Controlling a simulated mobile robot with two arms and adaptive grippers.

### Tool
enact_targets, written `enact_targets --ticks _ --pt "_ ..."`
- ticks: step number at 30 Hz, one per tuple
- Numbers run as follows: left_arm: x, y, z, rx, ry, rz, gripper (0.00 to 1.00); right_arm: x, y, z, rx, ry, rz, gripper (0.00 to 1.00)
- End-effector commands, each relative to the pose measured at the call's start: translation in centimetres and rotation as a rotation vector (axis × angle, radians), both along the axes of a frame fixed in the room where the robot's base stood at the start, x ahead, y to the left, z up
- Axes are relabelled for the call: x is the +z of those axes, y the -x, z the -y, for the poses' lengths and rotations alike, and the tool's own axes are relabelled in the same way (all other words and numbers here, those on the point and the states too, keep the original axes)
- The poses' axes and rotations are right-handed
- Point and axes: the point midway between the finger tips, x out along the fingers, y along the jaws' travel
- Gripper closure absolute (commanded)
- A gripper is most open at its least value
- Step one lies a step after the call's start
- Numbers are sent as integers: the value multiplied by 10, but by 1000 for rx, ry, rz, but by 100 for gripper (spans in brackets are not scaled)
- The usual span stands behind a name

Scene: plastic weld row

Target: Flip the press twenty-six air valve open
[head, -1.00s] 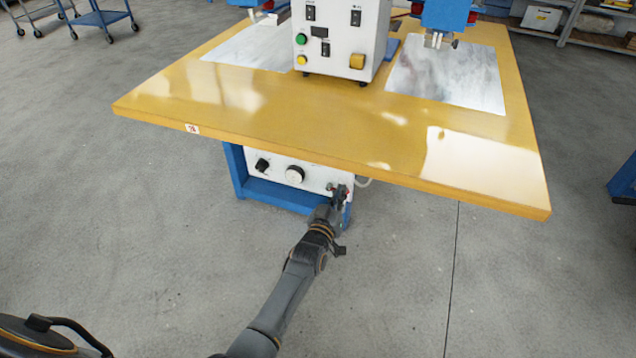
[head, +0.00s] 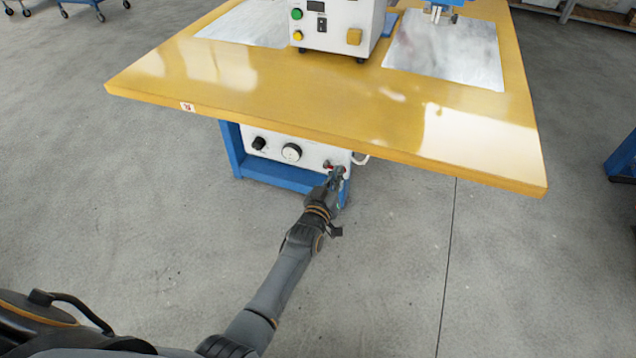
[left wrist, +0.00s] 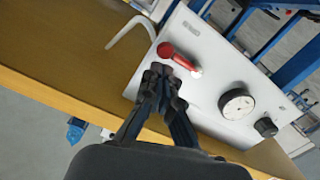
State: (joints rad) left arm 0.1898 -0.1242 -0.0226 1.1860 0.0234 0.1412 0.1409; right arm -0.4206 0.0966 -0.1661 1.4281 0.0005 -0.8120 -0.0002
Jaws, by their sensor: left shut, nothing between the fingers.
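The air valve has a red lever handle (left wrist: 178,57) on the white front panel (left wrist: 205,62) under the table. In the left wrist view the handle lies flat along the panel's long direction, with its pale metal end towards the gauge. In the head view only a small bit of red (head: 328,165) shows beside my fingers. My left gripper (head: 337,174) is shut and empty in front of the panel's right end. In the left wrist view its fingertips (left wrist: 163,74) are close beside the handle; I cannot tell whether they touch it. My right gripper is not in view.
A round gauge (left wrist: 237,103) and a black knob (left wrist: 265,127) share the panel. The yellow tabletop (head: 300,100) overhangs it. A pale hose (left wrist: 128,28) curves near the valve. A blue frame (head: 234,150) stands around the panel. The floor (head: 400,270) in front is clear.

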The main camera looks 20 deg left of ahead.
Motion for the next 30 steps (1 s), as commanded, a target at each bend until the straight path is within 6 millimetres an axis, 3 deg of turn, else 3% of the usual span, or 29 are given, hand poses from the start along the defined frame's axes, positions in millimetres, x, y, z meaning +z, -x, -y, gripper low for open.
enact_targets --ticks 15,21,30 --pt "4 96 -5 -1 0 -2 100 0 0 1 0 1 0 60" --pt "6 109 -5 0 0 -1 100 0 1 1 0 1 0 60" --pt "6 109 -5 0 -1 -1 100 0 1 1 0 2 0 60"
